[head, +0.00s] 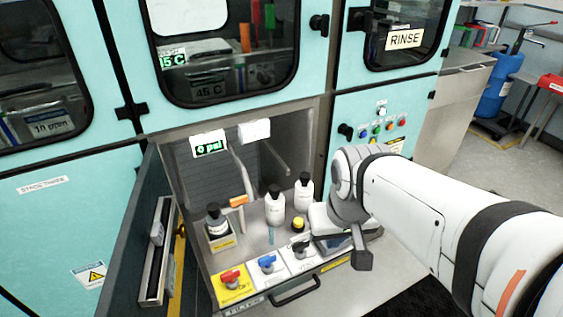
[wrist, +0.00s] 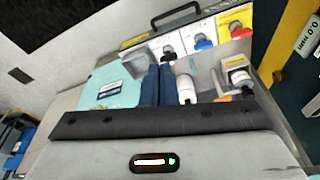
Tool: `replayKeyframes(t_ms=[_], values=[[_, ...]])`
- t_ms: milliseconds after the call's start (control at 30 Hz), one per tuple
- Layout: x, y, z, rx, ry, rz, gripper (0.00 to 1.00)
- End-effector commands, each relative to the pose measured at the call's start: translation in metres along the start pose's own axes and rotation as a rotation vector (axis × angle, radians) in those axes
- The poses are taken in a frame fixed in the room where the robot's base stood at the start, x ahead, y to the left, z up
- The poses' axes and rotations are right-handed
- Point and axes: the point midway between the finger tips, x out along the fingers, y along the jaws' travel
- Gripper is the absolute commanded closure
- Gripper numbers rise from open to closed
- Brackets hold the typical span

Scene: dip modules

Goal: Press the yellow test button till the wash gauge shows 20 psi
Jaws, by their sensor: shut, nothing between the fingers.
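The yellow test button (head: 298,224) stands on a dark base on the deck of the open bay, just left of my gripper in the head view. I cannot make it out in the wrist view. The wash gauge (head: 210,148) hangs at the upper left of the bay and reads 0 psi in green. My gripper (head: 334,243) is low over the right side of the deck, to the right of the button. Its dark blue fingers (wrist: 156,86) are shut and empty in the wrist view. Whether they touch anything below is hidden.
Another bottle (head: 216,222) sits in a holder. Red (head: 231,277), blue (head: 267,262) and black valve handles line the front, above a drawer handle (head: 295,291). An open door (head: 143,240) bounds the left.

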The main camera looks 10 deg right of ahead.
Motion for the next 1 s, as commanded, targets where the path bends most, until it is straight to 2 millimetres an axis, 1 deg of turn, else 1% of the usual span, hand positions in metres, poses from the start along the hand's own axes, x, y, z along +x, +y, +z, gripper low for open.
replayKeyframes(t_ms=[67,133,167,233,267,333,433,467,500,567,600,633,700,800,900,1000], values=[[0.002,0.002,-0.003,-0.005,0.004,0.008,1.00],[0.006,0.008,-0.013,-0.024,0.022,0.033,1.00],[0.009,0.011,-0.020,-0.044,0.034,0.048,1.00],[0.019,0.023,-0.042,-0.096,0.074,0.099,1.00],[0.024,0.030,-0.054,-0.126,0.095,0.125,1.00],[0.039,0.045,-0.086,-0.216,0.155,0.187,1.00],[0.064,0.062,-0.134,-0.380,0.246,0.253,1.00],[0.072,0.064,-0.148,-0.435,0.273,0.265,1.00],[0.083,0.066,-0.165,-0.510,0.310,0.275,1.00],[0.102,0.065,-0.188,-0.622,0.363,0.274,1.00],[0.115,0.063,-0.201,-0.700,0.397,0.265,1.00],[0.125,0.060,-0.209,-0.756,0.423,0.254,1.00],[0.148,0.050,-0.224,-0.877,0.478,0.212,1.00],[0.177,0.035,-0.234,-1.021,0.548,0.136,1.00],[0.198,0.020,-0.235,-1.124,0.601,0.060,1.00],[0.209,0.011,-0.234,-1.183,0.637,0.006,1.00]])
